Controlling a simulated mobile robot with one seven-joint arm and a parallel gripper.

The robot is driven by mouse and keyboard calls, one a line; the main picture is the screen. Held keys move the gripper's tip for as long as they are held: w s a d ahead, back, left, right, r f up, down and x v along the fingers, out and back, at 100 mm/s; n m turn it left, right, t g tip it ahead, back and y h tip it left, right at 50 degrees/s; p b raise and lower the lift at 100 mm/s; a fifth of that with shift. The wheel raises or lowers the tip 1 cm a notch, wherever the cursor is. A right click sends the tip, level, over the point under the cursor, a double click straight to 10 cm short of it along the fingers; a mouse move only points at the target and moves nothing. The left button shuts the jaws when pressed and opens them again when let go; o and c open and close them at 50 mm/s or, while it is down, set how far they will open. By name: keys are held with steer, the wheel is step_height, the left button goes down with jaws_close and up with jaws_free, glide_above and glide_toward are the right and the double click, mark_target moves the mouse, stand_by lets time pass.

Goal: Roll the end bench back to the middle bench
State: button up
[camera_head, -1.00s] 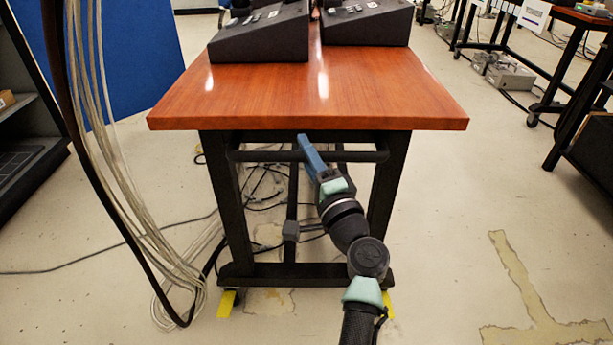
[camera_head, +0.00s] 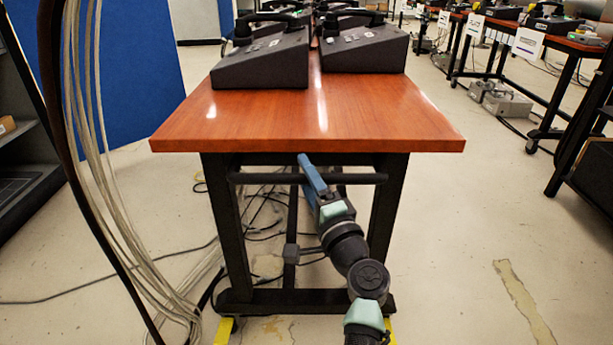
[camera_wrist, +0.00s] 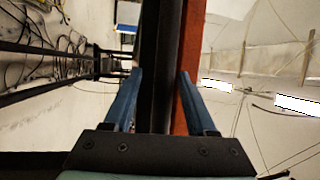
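The end bench (camera_head: 205,120) has a glossy red-brown wooden top on a black frame and stands straight ahead in the head view. A black crossbar (camera_head: 265,178) runs under its near edge. My gripper (camera_head: 306,168) reaches up to the middle of this bar, with a blue finger above it. The reddish top's edge (camera_wrist: 190,40) shows beside the right finger. I cannot pick out the middle bench behind the phones.
Dark desk phones (camera_head: 262,62) stand on the bench. Pale hanging cables (camera_head: 90,180) and a blue panel (camera_head: 130,70) are at left. Another bench row (camera_head: 570,45) is at right. Yellow floor tape (camera_head: 224,328) lies by the bench feet. Floor on the right is mostly clear.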

steer(key=p+v, duration=0.3)
steer(key=v, duration=1)
